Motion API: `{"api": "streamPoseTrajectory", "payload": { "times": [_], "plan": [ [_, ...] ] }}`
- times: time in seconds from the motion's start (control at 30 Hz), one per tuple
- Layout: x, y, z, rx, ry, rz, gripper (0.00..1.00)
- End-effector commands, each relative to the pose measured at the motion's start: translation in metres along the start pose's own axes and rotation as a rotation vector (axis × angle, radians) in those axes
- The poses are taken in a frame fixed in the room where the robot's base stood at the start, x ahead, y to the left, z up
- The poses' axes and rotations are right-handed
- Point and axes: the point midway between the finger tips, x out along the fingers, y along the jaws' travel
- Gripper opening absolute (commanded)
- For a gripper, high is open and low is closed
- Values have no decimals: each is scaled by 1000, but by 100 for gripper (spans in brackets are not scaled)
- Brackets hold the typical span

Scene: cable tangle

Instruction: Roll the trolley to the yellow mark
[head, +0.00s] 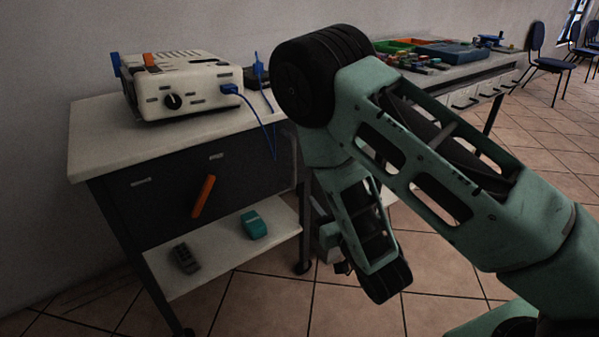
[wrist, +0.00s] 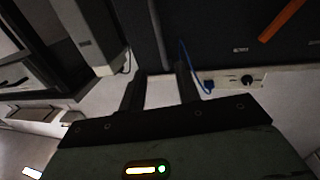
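The trolley (head: 95,140) stands at the left in the head view, with a white top, a dark drawer front, an orange upright handle (head: 204,196), a lower shelf and castors. A white device (head: 190,88) with a black knob sits on top. A blue cable (head: 262,118) runs from it over the trolley's right edge. My gripper (wrist: 161,72) is open in the wrist view, its two dark fingers apart with nothing clearly held. The dark trolley front (wrist: 222,35) lies beyond the fingers, the handle at upper right. My arm hides the gripper in the head view. I see no yellow mark.
A grey remote-like item (head: 185,258) and a teal item (head: 254,224) lie on the lower shelf. A bench (head: 470,72) with colored trays stands behind my arm. Blue chairs (head: 537,50) stand at the far right. Tiled floor is open in front and at the right.

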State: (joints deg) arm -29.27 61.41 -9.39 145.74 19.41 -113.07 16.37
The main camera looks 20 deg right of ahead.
Motion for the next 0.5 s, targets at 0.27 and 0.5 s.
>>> {"api": "streamPoseTrajectory", "payload": {
  "times": [0.27, 0.5],
  "plan": [
    [22, 0, 5, 2, 5, 1, 33],
    [41, 0, 6, 3, 5, 1, 33]
  ]
}}
